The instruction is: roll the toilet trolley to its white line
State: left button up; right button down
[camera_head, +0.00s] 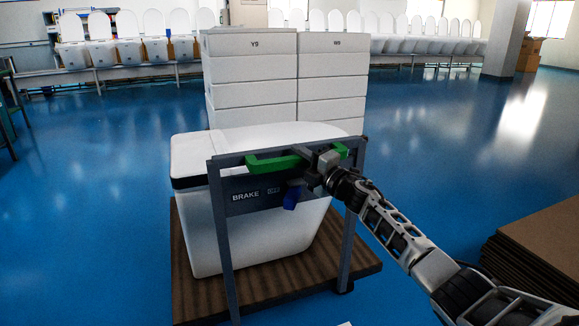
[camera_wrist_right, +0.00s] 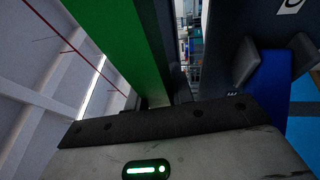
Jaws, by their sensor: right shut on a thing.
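The toilet trolley (camera_head: 360,268) is a brown-decked cart with a grey upright frame, directly in front of me. A white toilet (camera_head: 262,235) stands on its deck behind the frame. A green handle bar (camera_head: 272,162) runs along the top of the frame. My right gripper (camera_head: 322,166) is shut on the right part of this handle, which fills the upper left of the right wrist view (camera_wrist_right: 108,40). A blue brake lever (camera_head: 291,198) sits on the panel marked BRAKE, just below the gripper. My left gripper is not in view. I cannot make out the white line.
Stacked white boxes (camera_head: 250,75) stand right behind the trolley. A pile of brown flat boards (camera_head: 540,250) lies at the right. Rows of toilets (camera_head: 130,50) line the back, and a pillar (camera_head: 505,40) stands at back right. Blue floor is open on both sides.

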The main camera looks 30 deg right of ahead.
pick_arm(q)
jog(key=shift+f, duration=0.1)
pick_arm(e)
jog(key=shift+w+d+f, duration=0.1)
jog(key=shift+d+f, duration=0.05)
jog(key=shift+f, duration=0.2)
jog(key=c, duration=1.2)
grip_release()
jog(key=shift+w+f, duration=0.1)
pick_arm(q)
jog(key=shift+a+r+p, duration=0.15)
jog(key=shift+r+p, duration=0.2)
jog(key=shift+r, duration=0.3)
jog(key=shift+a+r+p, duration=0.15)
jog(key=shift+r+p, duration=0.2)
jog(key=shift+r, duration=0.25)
pick_arm(e)
jog(key=v, duration=1.6)
